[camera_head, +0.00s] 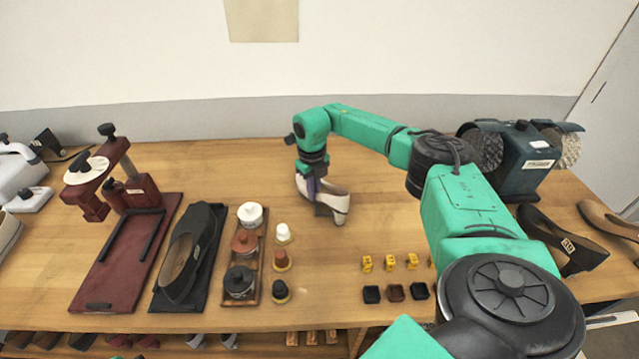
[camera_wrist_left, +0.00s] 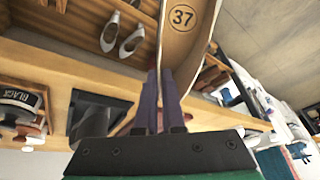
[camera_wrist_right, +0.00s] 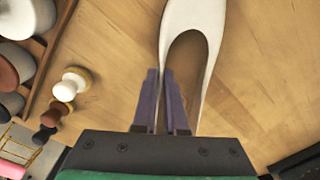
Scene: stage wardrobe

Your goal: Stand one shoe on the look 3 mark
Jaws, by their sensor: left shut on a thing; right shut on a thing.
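My right gripper (camera_head: 318,190) is shut on a cream-white shoe (camera_head: 340,205) at the middle of the tabletop, with the toe toward the front. In the right wrist view, the fingers (camera_wrist_right: 165,100) are at the rear end of the shoe (camera_wrist_right: 192,18). My left gripper (camera_wrist_left: 165,95) shows only in the left wrist view. It is shut on another shoe (camera_wrist_left: 186,45), with a tan insole marked 37, in front of the bench. I cannot make out a look 3 mark in any view.
Small yellow tags (camera_head: 390,262) stand behind several dark squares (camera_head: 396,293). A rack of pots (camera_head: 240,268), a black pad with a dark sole (camera_head: 185,257) and a red board (camera_head: 125,260) are left. A brush machine (camera_head: 520,160) and dark shoe (camera_head: 560,240) are right. Lower shelves hold shoes.

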